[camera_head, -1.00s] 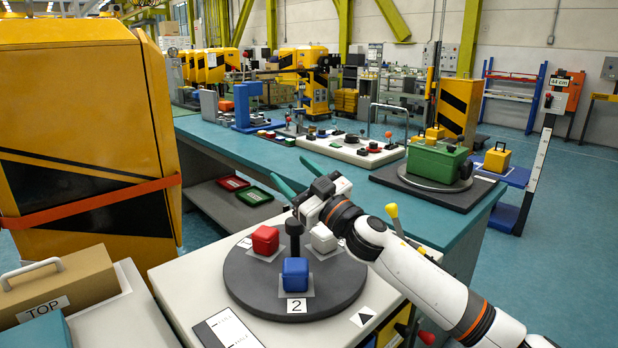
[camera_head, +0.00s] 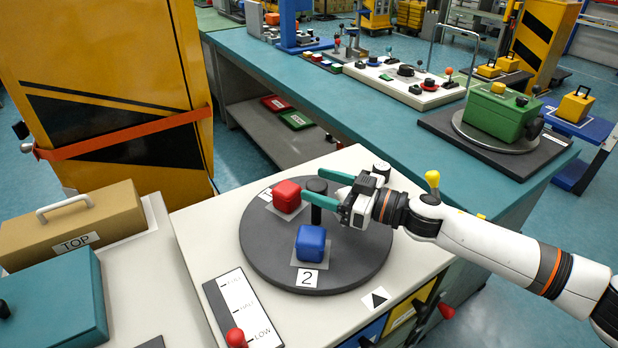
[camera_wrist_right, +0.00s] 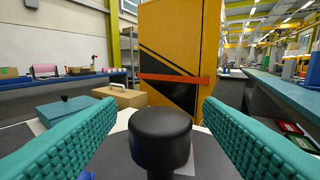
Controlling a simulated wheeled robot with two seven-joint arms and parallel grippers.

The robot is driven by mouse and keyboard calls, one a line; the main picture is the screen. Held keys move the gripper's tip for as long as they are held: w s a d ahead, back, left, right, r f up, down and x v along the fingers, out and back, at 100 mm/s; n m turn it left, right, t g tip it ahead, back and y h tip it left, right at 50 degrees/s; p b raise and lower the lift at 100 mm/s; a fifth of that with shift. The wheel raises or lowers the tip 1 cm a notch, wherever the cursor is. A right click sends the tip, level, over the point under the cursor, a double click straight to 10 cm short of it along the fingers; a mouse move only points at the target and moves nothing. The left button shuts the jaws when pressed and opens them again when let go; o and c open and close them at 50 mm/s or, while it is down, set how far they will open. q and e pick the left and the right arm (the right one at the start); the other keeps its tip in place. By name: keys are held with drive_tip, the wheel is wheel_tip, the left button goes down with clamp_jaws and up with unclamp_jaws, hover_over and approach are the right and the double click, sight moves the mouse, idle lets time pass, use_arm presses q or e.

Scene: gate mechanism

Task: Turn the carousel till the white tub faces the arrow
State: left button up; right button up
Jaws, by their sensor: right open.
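The dark grey round carousel (camera_head: 262,255) stands on a white-topped cabinet, with a black upright knob (camera_head: 317,198) at its centre. The blue tub (camera_head: 310,243) is on its near side above a "2" label, and the red tub (camera_head: 287,196) is at the back left. I cannot make out the white tub; my right gripper and wrist cover that side. The black arrow (camera_head: 376,298) is on the cabinet top at the carousel's near right. My right gripper (camera_head: 315,187) is open, its teal fingers either side of the knob (camera_wrist_right: 160,140). My left gripper is not in view.
A slider panel (camera_head: 240,305) with a red knob is at the carousel's front left. A brown "TOP" case (camera_head: 80,215) and a teal box (camera_head: 55,310) stand at left. A yellow cabinet (camera_head: 100,60) rises behind. The long teal bench (camera_head: 300,80) runs behind.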

sight(308, 181)
drive_tip(key=shift+x, duration=1.7)
clamp_jaws()
drive_tip(key=shift+r, duration=0.1)
